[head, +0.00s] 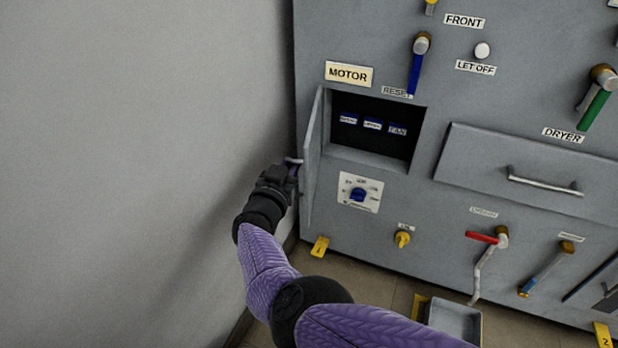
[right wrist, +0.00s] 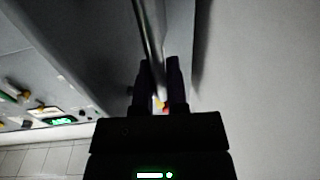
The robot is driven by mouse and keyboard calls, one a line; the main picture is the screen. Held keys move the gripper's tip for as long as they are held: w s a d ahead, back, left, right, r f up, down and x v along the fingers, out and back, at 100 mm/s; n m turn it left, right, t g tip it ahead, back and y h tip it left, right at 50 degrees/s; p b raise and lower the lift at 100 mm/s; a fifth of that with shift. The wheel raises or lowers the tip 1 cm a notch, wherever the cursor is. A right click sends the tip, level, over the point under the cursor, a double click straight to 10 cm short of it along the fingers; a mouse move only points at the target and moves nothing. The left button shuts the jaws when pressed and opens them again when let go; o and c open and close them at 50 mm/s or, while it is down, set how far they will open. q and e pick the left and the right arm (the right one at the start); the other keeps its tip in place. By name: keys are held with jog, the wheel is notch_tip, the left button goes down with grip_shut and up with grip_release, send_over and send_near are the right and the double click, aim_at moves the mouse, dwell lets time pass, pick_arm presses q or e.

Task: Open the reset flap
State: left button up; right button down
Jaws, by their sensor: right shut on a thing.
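The reset flap (head: 312,145) is a grey door at the left of a recess under the MOTOR and RESET labels. It stands swung out to the left, and the dark recess (head: 372,128) shows several small blue labelled parts inside. A small pale handle (head: 293,161) sticks out from the flap's outer side. My right gripper (head: 289,170) is at this handle, left of the flap, and is shut on it. In the right wrist view a long grey bar or edge (right wrist: 149,35) runs down between the two dark fingers (right wrist: 161,78). My left gripper is not in view.
A plain wall (head: 130,150) stands close on the left of my gripper. Below the recess are a blue dial (head: 358,194) and a yellow knob (head: 402,238). A drawer (head: 530,165) and several coloured levers lie to the right. A grey tray (head: 455,321) is on the floor.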

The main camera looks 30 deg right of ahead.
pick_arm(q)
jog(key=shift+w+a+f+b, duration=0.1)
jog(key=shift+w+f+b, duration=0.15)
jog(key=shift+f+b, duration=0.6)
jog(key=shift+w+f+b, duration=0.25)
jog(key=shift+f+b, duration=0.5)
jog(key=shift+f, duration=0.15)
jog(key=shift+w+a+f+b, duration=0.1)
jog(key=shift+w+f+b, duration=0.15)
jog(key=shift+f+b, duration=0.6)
pick_arm(e)
jog(key=shift+w+a+m+g+h, duration=0.8)
jog(key=shift+w+a+g+h, duration=0.25)
jog(key=shift+w+g, duration=0.1)
jog(key=c, duration=1)
grip_release()
pick_arm(q)
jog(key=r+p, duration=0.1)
jog(key=p, duration=0.1)
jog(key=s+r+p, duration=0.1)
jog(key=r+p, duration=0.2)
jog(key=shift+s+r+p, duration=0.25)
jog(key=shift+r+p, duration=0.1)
jog(key=shift+p, duration=0.05)
pick_arm(e)
jog(key=shift+o, duration=0.2)
notch_tip(320, 180, up, 10)
